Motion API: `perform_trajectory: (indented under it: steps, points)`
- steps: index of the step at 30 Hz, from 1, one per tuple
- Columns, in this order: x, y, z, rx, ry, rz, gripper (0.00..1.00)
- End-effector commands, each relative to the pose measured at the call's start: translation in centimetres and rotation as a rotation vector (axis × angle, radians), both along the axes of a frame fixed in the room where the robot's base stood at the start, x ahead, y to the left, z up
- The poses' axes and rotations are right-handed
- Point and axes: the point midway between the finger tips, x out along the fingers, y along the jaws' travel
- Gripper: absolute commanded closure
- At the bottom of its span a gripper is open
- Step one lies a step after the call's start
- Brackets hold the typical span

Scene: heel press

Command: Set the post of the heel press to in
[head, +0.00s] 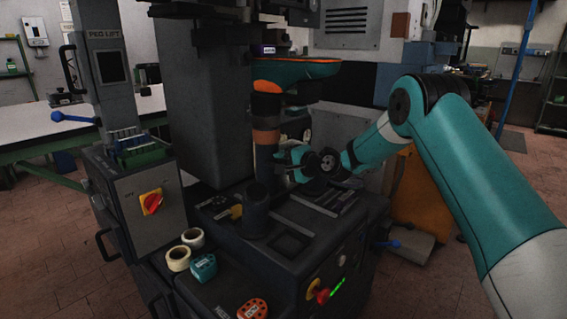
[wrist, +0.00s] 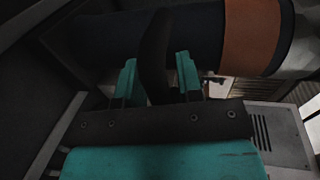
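The heel press stands in the middle of the head view. Its upright post (head: 265,140) is dark with orange bands, under a teal, orange-edged top (head: 295,72). In the wrist view the post (wrist: 110,40) lies across the top of the picture, with an orange band at right. A dark curved handle (wrist: 154,50) comes from it toward me. My gripper (head: 288,166) is beside the post. In the wrist view its teal fingers (wrist: 157,68) stand apart on either side of the handle, with slim gaps showing. Contact with the handle is not visible.
The press bed (head: 290,245) lies below my gripper, with a short dark cylinder (head: 255,210) on it. Tape rolls (head: 178,258), a teal item (head: 203,268) and an orange item (head: 253,309) sit in front. A "PEG LIFT" unit (head: 110,70) stands at left. Open floor lies at right.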

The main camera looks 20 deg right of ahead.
Motion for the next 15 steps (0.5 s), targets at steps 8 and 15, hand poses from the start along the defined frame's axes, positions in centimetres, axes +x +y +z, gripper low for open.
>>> perform_trajectory:
  steps: [8,15]
  points:
    - [-1.9,-1.3,1.1,0.003,-0.010,-0.002,0.58]
    - [-7.1,-4.5,2.1,0.003,-0.003,-0.005,0.58]
